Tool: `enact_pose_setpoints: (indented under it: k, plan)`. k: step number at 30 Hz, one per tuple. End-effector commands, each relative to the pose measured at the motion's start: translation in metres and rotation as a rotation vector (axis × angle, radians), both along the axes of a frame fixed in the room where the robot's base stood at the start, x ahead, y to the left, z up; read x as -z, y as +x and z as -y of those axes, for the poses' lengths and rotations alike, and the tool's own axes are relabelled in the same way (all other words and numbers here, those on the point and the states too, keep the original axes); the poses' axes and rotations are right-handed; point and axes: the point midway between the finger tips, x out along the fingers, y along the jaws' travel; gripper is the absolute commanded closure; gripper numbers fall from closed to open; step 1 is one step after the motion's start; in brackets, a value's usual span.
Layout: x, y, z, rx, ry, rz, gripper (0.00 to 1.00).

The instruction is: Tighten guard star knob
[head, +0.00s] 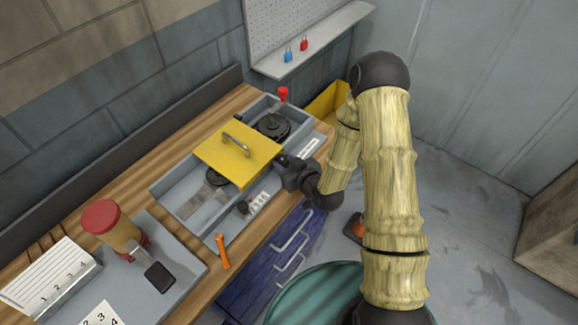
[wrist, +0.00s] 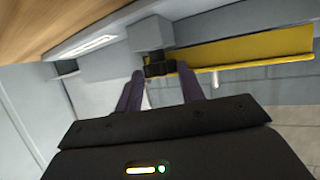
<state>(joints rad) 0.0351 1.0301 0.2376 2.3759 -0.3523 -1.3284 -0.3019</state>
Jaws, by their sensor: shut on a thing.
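The black star knob (wrist: 157,69) shows in the wrist view, below a grey block beside the yellow guard's edge. My gripper (wrist: 160,74) has its two dark fingers on either side of the knob and is shut on it. In the head view my gripper (head: 282,171) is at the front right edge of the yellow guard (head: 221,159), and it hides the knob there. The guard lies flat over the grey trough and has a metal handle (head: 236,145) on top.
A black round part (head: 242,207) is at the trough's front side. A red knob (head: 283,93) stands at the back. Blue drawers (head: 262,275) are below.

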Motion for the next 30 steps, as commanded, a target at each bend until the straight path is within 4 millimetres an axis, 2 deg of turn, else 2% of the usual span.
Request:
enact_pose_setpoints:
  k: [9,22,23,26,30]
  plan:
    - [0.0014,-0.002,-0.0027,0.107,0.0,-0.002,0.84]
    - [0.0002,-0.0017,-0.0025,0.121,0.001,-0.003,0.84]
    - [0.0002,-0.0017,-0.0025,0.121,0.001,-0.003,0.59]
    - [0.0001,-0.0016,-0.0026,0.121,0.001,-0.002,0.4]
    - [0.0,-0.0017,-0.0033,0.119,0.001,-0.002,0.4]
